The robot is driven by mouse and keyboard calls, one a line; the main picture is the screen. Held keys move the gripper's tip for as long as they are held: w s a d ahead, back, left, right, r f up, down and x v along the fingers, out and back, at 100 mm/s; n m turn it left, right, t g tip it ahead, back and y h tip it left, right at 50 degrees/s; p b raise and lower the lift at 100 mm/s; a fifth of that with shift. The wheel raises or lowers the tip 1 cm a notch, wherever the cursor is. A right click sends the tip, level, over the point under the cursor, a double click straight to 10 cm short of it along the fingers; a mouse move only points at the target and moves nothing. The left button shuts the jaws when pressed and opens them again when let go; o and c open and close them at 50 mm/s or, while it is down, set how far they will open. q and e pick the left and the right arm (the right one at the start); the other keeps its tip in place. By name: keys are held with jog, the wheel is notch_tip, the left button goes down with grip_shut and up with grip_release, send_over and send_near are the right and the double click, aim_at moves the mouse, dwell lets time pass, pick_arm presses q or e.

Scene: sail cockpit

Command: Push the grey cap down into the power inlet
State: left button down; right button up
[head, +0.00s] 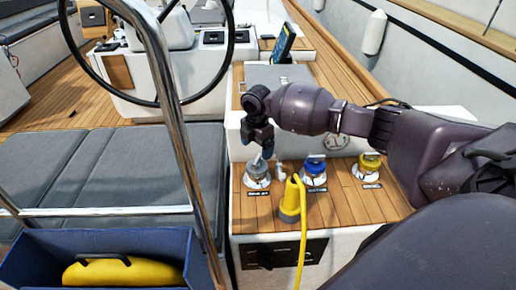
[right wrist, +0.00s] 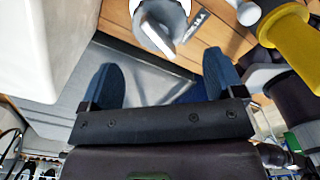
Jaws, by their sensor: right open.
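The grey cap (head: 258,167) is on the leftmost of three round deck fittings, above a small dark label. The metal ring (head: 257,182) around it looks like the power inlet; I cannot tell how deep the cap sits. My right gripper (head: 263,150) points down just above the cap and partly covers it. In the right wrist view my right gripper (right wrist: 160,78) has its two blue fingers wide apart with nothing between them. A pale round fitting (right wrist: 160,22), apparently the capped inlet, lies beyond the fingertips at the top edge. My left gripper is not in view.
A yellow plug with its cable (head: 290,202) stands just right of the inlet, also at the top right in the right wrist view (right wrist: 298,42). Blue (head: 315,168) and yellow (head: 370,162) caps sit farther right. A steel rail (head: 172,110) and wheel stand left.

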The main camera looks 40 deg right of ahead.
jog(key=shift+r+p, duration=0.35)
jog(key=shift+r, duration=0.45)
jog(key=shift+r+p, duration=0.35)
jog(key=shift+r, duration=0.15)
jog(key=shift+f, duration=0.1)
